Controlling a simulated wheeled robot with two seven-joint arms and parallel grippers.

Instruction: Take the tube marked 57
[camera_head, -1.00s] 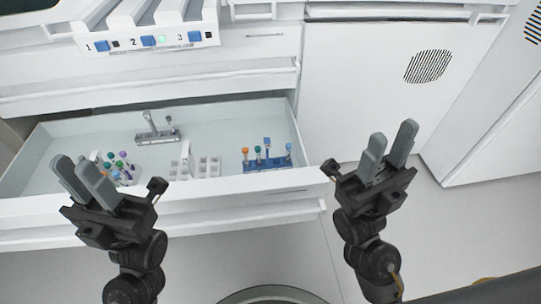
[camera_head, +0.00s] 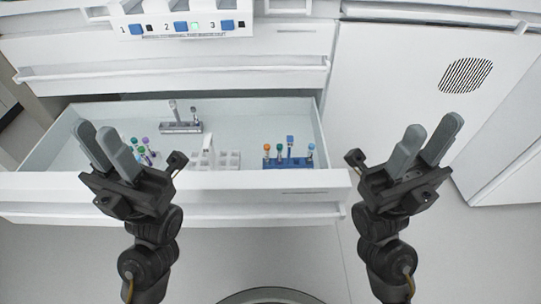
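An open drawer (camera_head: 252,107) holds several racks of tubes. A blue rack (camera_head: 290,163) on the drawer's right side carries tubes with orange, teal and blue caps. Tubes with purple and green caps (camera_head: 145,148) stand at the left, partly hidden by my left gripper. No number can be read on any tube, so I cannot tell which is marked 57. My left gripper (camera_head: 104,140) is in front of the drawer's left part, fingers slightly apart and empty. My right gripper (camera_head: 427,142) is right of the drawer, fingers apart and empty.
A grey rack (camera_head: 181,128) with a tall piece stands at the back of the drawer. A white rack (camera_head: 228,160) sits mid-drawer. Above is a white device (camera_head: 188,26) with slots 1, 2 and 3. A cabinet with a round vent (camera_head: 465,75) stands at right.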

